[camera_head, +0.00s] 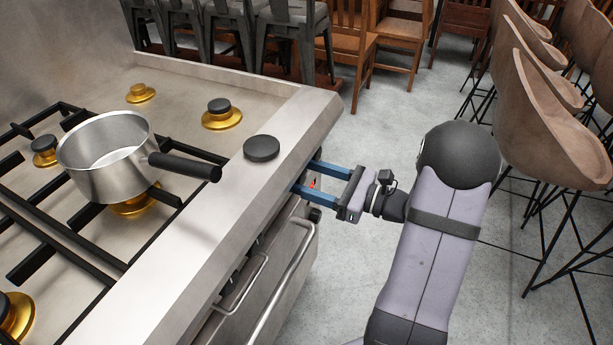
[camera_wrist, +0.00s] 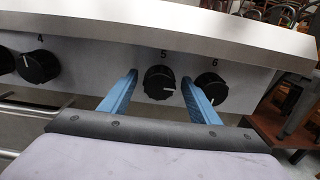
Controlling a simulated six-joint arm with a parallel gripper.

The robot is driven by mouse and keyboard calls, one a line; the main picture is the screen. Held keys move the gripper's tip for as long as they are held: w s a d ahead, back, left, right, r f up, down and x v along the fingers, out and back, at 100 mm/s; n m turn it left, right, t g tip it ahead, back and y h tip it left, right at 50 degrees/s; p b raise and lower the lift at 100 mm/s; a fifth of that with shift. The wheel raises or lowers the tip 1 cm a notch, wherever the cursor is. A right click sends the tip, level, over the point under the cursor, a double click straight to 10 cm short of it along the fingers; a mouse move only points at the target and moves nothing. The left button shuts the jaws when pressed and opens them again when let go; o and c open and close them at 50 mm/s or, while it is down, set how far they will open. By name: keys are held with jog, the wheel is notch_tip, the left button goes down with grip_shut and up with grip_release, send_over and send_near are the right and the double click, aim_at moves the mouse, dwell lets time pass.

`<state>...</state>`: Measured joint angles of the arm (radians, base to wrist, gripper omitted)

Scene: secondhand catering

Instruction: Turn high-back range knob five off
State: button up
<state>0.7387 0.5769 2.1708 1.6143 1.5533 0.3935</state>
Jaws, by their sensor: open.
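Knob five (camera_wrist: 159,84) is a round black knob below the printed "5" on the range's front panel in the wrist view. Its white mark points to the right. My gripper (camera_wrist: 158,78) is open, with one blue finger on each side of knob five; I cannot tell whether either finger touches it. The right finger lies between knob five and knob six. In the head view my gripper (camera_head: 304,176) reaches the range front from the right, and the front edge hides knob five.
Knob six (camera_wrist: 210,89) is close to the right finger, and knob four (camera_wrist: 38,67) is farther left. A saucepan (camera_head: 107,157) stands on the grates, its black handle toward the front. A black disc (camera_head: 261,148) lies on the front ledge. Bar stools (camera_head: 552,103) stand at right.

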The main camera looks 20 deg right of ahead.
jog(key=shift+c, duration=0.7)
jog(key=c, duration=0.9)
